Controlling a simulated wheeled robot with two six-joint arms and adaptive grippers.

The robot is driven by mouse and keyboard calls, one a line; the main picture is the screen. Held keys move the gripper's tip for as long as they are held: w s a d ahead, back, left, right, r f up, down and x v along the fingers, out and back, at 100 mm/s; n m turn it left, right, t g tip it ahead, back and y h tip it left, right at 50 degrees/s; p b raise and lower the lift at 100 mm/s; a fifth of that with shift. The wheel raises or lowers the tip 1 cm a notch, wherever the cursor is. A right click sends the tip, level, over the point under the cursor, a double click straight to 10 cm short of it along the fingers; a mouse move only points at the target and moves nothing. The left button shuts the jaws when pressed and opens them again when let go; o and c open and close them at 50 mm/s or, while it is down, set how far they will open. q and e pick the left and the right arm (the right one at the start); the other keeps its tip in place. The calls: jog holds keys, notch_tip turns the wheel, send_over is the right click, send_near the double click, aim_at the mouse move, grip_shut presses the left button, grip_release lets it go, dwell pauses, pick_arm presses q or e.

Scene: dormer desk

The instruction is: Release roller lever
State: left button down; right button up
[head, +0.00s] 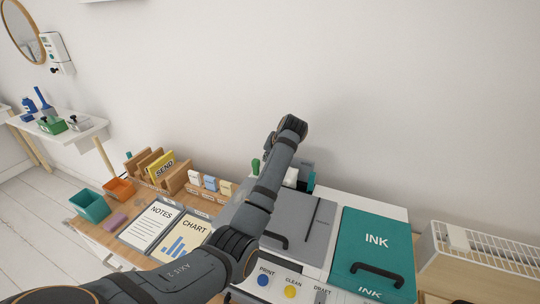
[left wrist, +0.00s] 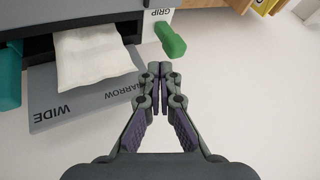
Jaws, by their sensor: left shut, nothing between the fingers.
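The roller lever looks to be the green handle (left wrist: 170,40) beside the GRIP label in the left wrist view. A green upright knob (head: 255,166) also shows behind the printer (head: 318,225) in the head view. My left gripper (left wrist: 160,69) is shut and empty, with its fingertips just below the lever in the picture and apart from it. In the head view my left arm reaches over the printer and hides part of its back; the fingers cannot be made out there. My right gripper is not in view.
White paper (left wrist: 90,55) comes out over a grey tray (left wrist: 80,95) marked WIDE and NARROW. The teal INK cover (head: 375,245) is at the right, near a white rack (head: 480,245). NOTES (head: 152,222) and CHART (head: 190,240) boards lie left. Pale clear space lies below the lever.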

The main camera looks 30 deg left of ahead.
aim_at(256, 167)
pick_arm(q)
jog(key=p+x, duration=0.1)
jog(key=x, duration=0.4)
jog(key=shift+w+a+f, duration=0.15)
jog(key=shift+f, duration=0.2)
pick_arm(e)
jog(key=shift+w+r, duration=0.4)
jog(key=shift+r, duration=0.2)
pick_arm(q)
jog(key=shift+r, duration=0.15)
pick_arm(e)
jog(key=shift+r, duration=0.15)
